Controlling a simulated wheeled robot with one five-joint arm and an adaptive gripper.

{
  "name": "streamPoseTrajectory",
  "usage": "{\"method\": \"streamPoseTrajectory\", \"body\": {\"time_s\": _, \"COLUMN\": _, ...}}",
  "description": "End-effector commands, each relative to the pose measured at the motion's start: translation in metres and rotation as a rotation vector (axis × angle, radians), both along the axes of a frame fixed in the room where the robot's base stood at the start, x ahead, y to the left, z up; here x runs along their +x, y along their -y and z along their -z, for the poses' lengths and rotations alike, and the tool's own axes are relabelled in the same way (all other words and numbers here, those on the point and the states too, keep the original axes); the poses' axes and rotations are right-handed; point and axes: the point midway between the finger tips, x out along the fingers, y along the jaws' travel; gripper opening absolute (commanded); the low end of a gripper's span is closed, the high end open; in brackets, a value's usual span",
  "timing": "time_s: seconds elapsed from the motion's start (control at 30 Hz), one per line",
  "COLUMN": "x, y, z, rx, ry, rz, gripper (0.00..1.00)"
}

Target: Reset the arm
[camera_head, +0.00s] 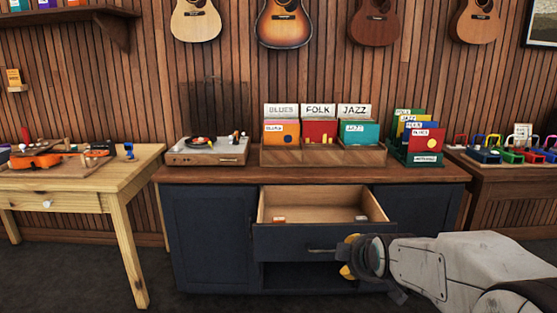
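My gripper (352,256) is at the lower right, with yellow and dark parts, at the end of my pale grey arm reaching in from the right. It appears in front of the right part of the open drawer (285,238) of the dark blue cabinet. A thin bar, likely the drawer's handle, shows just left of the gripper. I cannot tell whether the gripper touches it. The fingers are small and partly hidden by the wrist, so their opening is unclear.
The cabinet top (215,174) holds a turntable (208,151), a wooden record rack (280,156) and a green record crate (425,160). A light wooden table (75,182) stands left. Another table (510,180) with colourful items stands right. Floor is free at front left.

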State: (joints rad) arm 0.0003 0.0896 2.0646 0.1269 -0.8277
Motion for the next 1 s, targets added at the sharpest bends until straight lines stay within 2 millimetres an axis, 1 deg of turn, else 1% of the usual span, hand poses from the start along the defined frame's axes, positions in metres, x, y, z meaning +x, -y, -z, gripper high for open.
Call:
{"method": "streamPoseTrajectory", "body": {"time_s": 0.03, "x": -0.022, "y": 0.000, "z": -0.032, "rx": 0.042, "ry": -0.034, "rz": 0.038, "gripper": 0.45}}
{"method": "streamPoseTrajectory", "body": {"time_s": 0.17, "x": -0.080, "y": 0.000, "z": -0.065, "rx": 0.155, "ry": -0.143, "rz": 0.155, "gripper": 0.45}}
{"method": "streamPoseTrajectory", "body": {"time_s": 0.2, "x": -0.099, "y": 0.000, "z": -0.074, "rx": 0.188, "ry": -0.177, "rz": 0.194, "gripper": 0.45}}
{"method": "streamPoseTrajectory", "body": {"time_s": 0.27, "x": -0.126, "y": 0.000, "z": -0.087, "rx": 0.233, "ry": -0.225, "rz": 0.253, "gripper": 0.45}}
{"method": "streamPoseTrajectory", "body": {"time_s": 0.3, "x": -0.144, "y": 0.000, "z": -0.095, "rx": 0.262, "ry": -0.257, "rz": 0.294, "gripper": 0.45}}
{"method": "streamPoseTrajectory", "body": {"time_s": 0.37, "x": -0.171, "y": 0.001, "z": -0.105, "rx": 0.300, "ry": -0.303, "rz": 0.353, "gripper": 0.45}}
{"method": "streamPoseTrajectory", "body": {"time_s": 0.4, "x": -0.187, "y": 0.000, "z": -0.111, "rx": 0.325, "ry": -0.330, "rz": 0.393, "gripper": 0.45}}
{"method": "streamPoseTrajectory", "body": {"time_s": 0.5, "x": -0.225, "y": 0.000, "z": -0.123, "rx": 0.373, "ry": -0.394, "rz": 0.485, "gripper": 0.45}}
{"method": "streamPoseTrajectory", "body": {"time_s": 0.6, "x": -0.256, "y": 0.000, "z": -0.132, "rx": 0.408, "ry": -0.444, "rz": 0.564, "gripper": 0.45}}
{"method": "streamPoseTrajectory", "body": {"time_s": 0.7, "x": -0.279, "y": 0.000, "z": -0.137, "rx": 0.433, "ry": -0.481, "rz": 0.624, "gripper": 0.45}}
{"method": "streamPoseTrajectory", "body": {"time_s": 0.8, "x": -0.294, "y": 0.000, "z": -0.139, "rx": 0.448, "ry": -0.505, "rz": 0.665, "gripper": 0.45}}
{"method": "streamPoseTrajectory", "body": {"time_s": 0.9, "x": -0.302, "y": 0.000, "z": -0.140, "rx": 0.456, "ry": -0.519, "rz": 0.689, "gripper": 0.45}}
{"method": "streamPoseTrajectory", "body": {"time_s": 1.0, "x": -0.306, "y": 0.000, "z": -0.139, "rx": 0.458, "ry": -0.524, "rz": 0.699, "gripper": 0.45}}
